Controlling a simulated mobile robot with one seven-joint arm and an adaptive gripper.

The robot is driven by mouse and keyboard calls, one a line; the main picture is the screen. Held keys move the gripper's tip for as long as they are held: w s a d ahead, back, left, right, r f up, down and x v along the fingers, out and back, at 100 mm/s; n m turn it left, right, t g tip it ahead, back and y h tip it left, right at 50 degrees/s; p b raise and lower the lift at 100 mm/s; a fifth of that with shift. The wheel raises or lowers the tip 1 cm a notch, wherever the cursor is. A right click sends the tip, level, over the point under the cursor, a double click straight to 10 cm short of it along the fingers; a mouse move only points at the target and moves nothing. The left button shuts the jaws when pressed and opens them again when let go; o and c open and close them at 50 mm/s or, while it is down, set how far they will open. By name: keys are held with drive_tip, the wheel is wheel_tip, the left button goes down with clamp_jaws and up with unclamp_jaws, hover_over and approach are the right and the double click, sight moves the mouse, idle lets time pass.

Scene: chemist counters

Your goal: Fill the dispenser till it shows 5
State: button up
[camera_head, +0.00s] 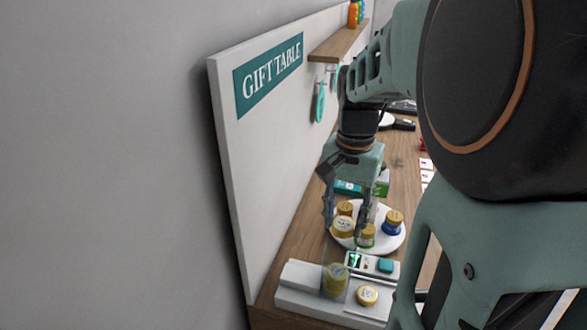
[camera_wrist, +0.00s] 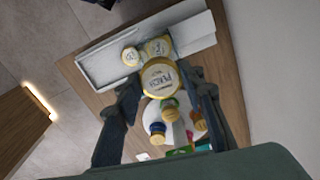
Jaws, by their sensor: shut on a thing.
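My gripper (camera_head: 344,222) is shut on a jar with a gold lid (camera_head: 344,228), held over the round tray. In the wrist view the jar's labelled lid (camera_wrist: 161,78) sits between the two fingers; the label seems to read "PEACH". The dispenser is a long white unit (camera_head: 310,301) at the counter's near end. On it are a clear vessel with yellowish content (camera_head: 335,281) and a round gold-lidded piece (camera_head: 367,295).
A white round tray (camera_head: 386,243) bears a blue jar (camera_head: 392,224), a green-banded jar (camera_head: 367,238) and another gold-lidded jar (camera_head: 345,208). A white "GIFT TABLE" board (camera_head: 240,150) with a shelf (camera_head: 338,43) stands along the left. Boxes lie behind the tray.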

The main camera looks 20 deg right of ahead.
drive_tip(key=shift+s+f+b, duration=0.2)
drive_tip(key=shift+f+b, duration=0.25)
drive_tip(key=shift+f, duration=0.1)
drive_tip(key=shift+f+b, duration=2)
drive_tip(key=shift+f, duration=0.55)
drive_tip(key=o, duration=1.1)
drive_tip(key=shift+o, duration=0.2)
wheel_tip(320, 180, up, 12)
drive_tip(key=shift+r, duration=0.1)
drive_tip(key=shift+w, duration=0.1)
